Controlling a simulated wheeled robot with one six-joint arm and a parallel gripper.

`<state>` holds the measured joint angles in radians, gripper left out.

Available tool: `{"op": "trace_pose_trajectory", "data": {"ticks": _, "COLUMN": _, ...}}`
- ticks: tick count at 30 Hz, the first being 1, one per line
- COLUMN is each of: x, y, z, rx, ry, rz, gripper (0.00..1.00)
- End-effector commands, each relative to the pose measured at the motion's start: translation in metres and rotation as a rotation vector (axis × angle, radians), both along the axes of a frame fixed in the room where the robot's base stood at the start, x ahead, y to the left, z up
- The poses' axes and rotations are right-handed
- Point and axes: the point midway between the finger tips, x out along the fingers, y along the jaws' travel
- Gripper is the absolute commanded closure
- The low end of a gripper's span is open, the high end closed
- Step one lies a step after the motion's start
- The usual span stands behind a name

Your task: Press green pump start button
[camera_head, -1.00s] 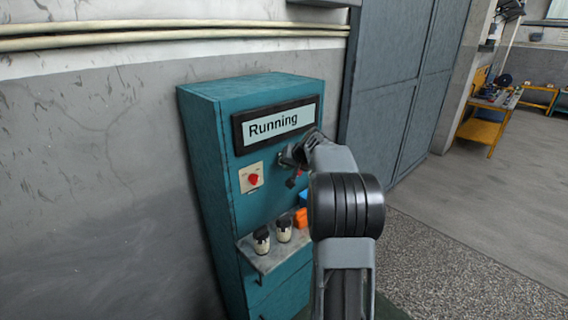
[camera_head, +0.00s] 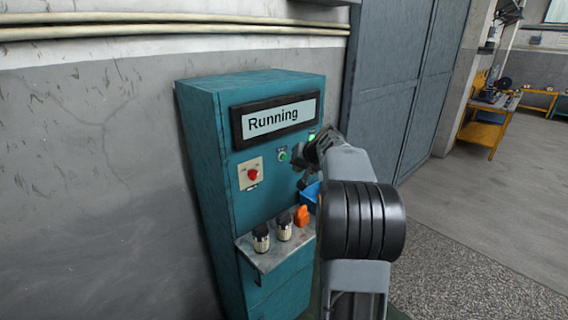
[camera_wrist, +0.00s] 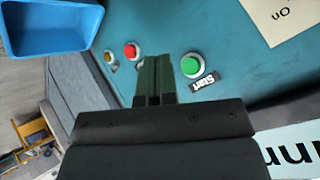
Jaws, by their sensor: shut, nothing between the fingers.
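The green start button (camera_head: 282,155) is on the front of the teal cabinet (camera_head: 205,180), below its display. In the wrist view the green button (camera_wrist: 190,66) shows clear of the fingers, beside a "Start" label (camera_wrist: 205,83). My gripper (camera_wrist: 155,60) is shut and empty, with its fingertips just left of the button in that view. In the head view my gripper is in front of the panel, to the right of the green button, its fingertips partly hidden. The display (camera_head: 277,118) reads "Running".
A red knob (camera_head: 253,174) is on a plate at left. A red button (camera_wrist: 131,50) and a yellow one (camera_wrist: 109,57) are near my fingers.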

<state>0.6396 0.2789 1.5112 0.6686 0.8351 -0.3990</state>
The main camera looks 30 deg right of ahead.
Motion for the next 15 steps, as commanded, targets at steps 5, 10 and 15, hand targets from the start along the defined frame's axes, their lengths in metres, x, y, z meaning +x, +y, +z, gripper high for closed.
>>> {"op": "trace_pose_trajectory", "data": {"ticks": 5, "x": -0.014, "y": -0.003, "z": -0.002, "rx": 0.0, "ry": 0.0, "rz": 0.0, "gripper": 1.0}}
{"op": "trace_pose_trajectory", "data": {"ticks": 10, "x": -0.019, "y": -0.003, "z": 0.0, "rx": -0.001, "ry": -0.001, "rz": 0.0, "gripper": 1.0}}
{"op": "trace_pose_trajectory", "data": {"ticks": 15, "x": -0.019, "y": -0.003, "z": 0.0, "rx": -0.001, "ry": 0.0, "rz": 0.001, "gripper": 1.0}}
